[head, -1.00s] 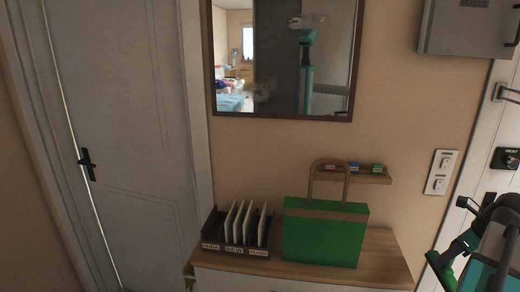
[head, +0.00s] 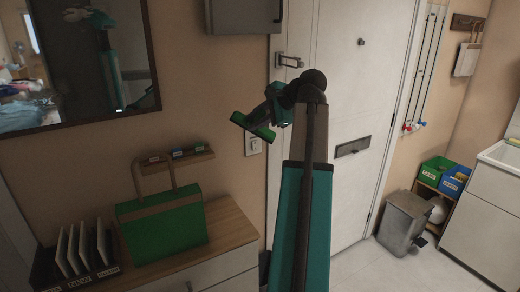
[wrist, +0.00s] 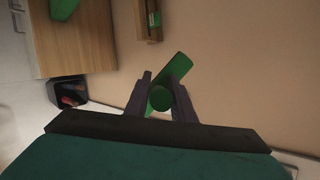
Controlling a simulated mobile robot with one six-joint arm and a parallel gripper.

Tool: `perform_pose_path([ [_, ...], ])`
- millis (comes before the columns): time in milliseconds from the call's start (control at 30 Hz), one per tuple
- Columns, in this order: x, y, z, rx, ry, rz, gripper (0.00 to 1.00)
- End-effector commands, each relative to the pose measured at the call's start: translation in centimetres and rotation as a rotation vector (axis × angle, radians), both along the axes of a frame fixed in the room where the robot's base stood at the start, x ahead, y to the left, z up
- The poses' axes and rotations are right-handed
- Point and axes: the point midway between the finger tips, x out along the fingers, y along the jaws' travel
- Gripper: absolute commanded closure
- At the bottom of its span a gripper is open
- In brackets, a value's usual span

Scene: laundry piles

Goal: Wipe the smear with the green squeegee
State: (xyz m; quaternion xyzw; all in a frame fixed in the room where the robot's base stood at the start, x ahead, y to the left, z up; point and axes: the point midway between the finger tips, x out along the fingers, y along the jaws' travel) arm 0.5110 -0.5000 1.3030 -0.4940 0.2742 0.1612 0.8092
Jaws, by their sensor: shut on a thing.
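My gripper (wrist: 161,92) is shut on the green squeegee (wrist: 178,68), with a finger on each side of its round handle in the wrist view. In the head view the squeegee (head: 252,126) sticks out to the left of my gripper (head: 277,112), its green bar tilted in front of the wall and door edge. It is held in the air, apart from the mirror. The dark-framed mirror (head: 138,82) hangs at upper left and shows reflections of a room and my arm. I cannot clearly make out the smear on it.
A cabinet (head: 225,235) below the mirror carries a green bag (head: 162,232) and a black file rack (head: 45,268). A small shelf (head: 180,160) and a grey wall box (head: 243,14) are nearby. A white door (head: 345,110) and a grey bin (head: 404,222) stand right.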

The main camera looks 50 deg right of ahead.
Motion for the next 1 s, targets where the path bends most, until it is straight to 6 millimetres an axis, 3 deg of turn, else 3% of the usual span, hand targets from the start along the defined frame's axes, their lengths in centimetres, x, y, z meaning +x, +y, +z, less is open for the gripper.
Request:
perform_pose_path([
  [33, 0.2, -0.1, 2.0, -0.025, -0.045, 0.031, 0.95],
  [400, 0.6, 1.2, 14.4, -0.152, -0.378, 0.251, 0.95],
  [700, -0.6, 3.3, 25.6, -0.205, -0.625, 0.374, 0.95],
  [833, -1.3, 4.2, 29.3, -0.215, -0.694, 0.399, 0.95],
  [1000, -1.9, 5.0, 31.7, -0.22, -0.738, 0.414, 0.95],
])
